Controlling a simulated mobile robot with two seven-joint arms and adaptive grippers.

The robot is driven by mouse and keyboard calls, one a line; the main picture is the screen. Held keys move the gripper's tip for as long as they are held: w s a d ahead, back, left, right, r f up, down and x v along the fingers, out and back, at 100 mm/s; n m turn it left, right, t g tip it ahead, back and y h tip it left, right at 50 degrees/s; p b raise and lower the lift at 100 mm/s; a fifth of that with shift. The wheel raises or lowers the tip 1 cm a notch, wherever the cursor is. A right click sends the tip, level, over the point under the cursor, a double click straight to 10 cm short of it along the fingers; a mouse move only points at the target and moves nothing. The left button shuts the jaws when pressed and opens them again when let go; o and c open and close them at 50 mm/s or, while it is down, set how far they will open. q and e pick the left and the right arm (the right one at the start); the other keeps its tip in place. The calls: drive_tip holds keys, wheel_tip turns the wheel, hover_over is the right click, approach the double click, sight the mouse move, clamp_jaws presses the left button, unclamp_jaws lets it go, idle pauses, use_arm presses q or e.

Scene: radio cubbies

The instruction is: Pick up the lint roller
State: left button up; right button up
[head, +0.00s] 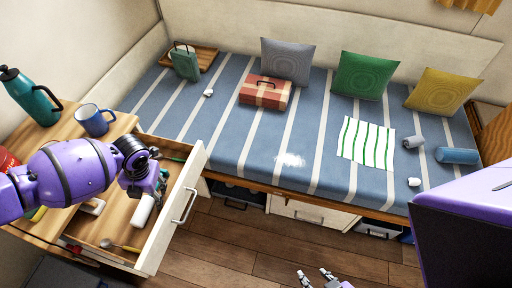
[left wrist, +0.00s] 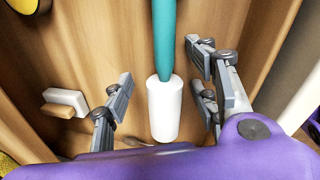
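The lint roller, with a white roll and a teal handle, lies in the open drawer. Its white roll (head: 143,210) shows in the head view just below my left gripper (head: 152,188). In the left wrist view the lint roller (left wrist: 164,108) lies lengthwise between the fingers of my left gripper (left wrist: 162,103). Those fingers are open, with a gap on each side of the roller. My right gripper (head: 318,277) is at the bottom edge of the head view, over the floor, with its fingertips apart and nothing between them.
The drawer (head: 178,213) also holds a spoon (head: 120,246) and a white block-like item (head: 92,206). A teal bottle (head: 30,98) and a blue mug (head: 95,120) stand on the cabinet top. A striped bed (head: 235,130) with cushions and a red box (head: 265,92) lies beyond.

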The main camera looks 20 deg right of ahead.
use_arm(q)
drive_tip(key=c, duration=1.1)
drive_tip(key=shift+r, duration=0.1)
drive_tip(key=shift+w+r, duration=0.1)
drive_tip(key=shift+r, duration=0.45)
wheel_tip(320, 180, up, 2)
drive_tip(key=shift+d+r, duration=0.15)
drive_tip(key=shift+r, duration=0.1)
drive_tip(key=s+d+r, duration=0.6)
drive_tip(key=d, duration=0.1)
drive_tip(key=s+d+r+p, duration=0.1)
drive_tip(key=s+d+r, duration=0.1)
drive_tip(key=d+r, duration=0.1)
drive_tip(key=shift+s+d+r, duration=0.15)
drive_tip(key=shift+s+d, duration=0.25)
